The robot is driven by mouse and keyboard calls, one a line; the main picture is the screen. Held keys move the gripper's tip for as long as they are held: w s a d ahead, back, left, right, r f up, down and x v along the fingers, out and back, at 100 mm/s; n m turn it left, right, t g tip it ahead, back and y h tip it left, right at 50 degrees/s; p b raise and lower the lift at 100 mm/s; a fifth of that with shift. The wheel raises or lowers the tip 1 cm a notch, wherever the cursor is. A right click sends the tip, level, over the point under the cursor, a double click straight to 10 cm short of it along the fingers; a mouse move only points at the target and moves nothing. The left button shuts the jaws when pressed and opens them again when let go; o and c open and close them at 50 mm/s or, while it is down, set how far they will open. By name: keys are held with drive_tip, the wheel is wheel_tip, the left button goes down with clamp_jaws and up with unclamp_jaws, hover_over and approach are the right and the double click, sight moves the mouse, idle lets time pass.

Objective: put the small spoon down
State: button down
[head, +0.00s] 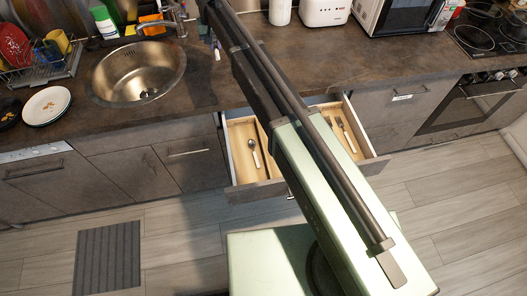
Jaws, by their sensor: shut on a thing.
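My gripper (213,39) is small and mostly hidden at the upper end of my arm, over the worktop to the right of the sink. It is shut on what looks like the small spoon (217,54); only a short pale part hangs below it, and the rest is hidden. I cannot tell whether the spoon touches the worktop. Another spoon (253,151), with a metal bowl and pale handle, lies in the open drawer (236,140), below and right of the gripper.
A fork and another utensil (345,132) lie in the drawer's right part; my arm crosses its middle. The sink (137,72) is left of the gripper. A dish rack (42,65) and plates (47,105) stand farther left. A toaster (324,12) and microwave (395,16) stand at the back right.

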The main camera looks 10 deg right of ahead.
drive_tip(key=b, duration=0.8)
hover_over(248, 156)
wheel_tip(248, 156, down, 9)
wheel_tip(248, 156, down, 20)
drive_tip(key=b, duration=2)
drive_tip(key=shift+w+f+b, duration=0.1)
drive_tip(key=shift+f+b, duration=0.1)
drive_tip(key=shift+b, duration=0.1)
drive_tip(key=shift+r, duration=0.3)
drive_tip(key=shift+f, duration=0.15)
drive_tip(key=c, duration=1.6)
unclamp_jaws()
drive_tip(key=shift+f, duration=0.1)
drive_tip(key=o, duration=0.5)
wheel_tip(248, 156, up, 13)
drive_tip(key=p, duration=1.3)
drive_tip(key=s+d, duration=0.4)
drive_tip(key=d, duration=0.3)
drive_tip(key=s+d+m, duration=0.1)
drive_tip(key=s+d, duration=0.2)
drive_tip(key=d, duration=0.5)
drive_tip(key=shift+s+d+f, duration=0.25)
drive_tip(key=shift+s, duration=0.15)
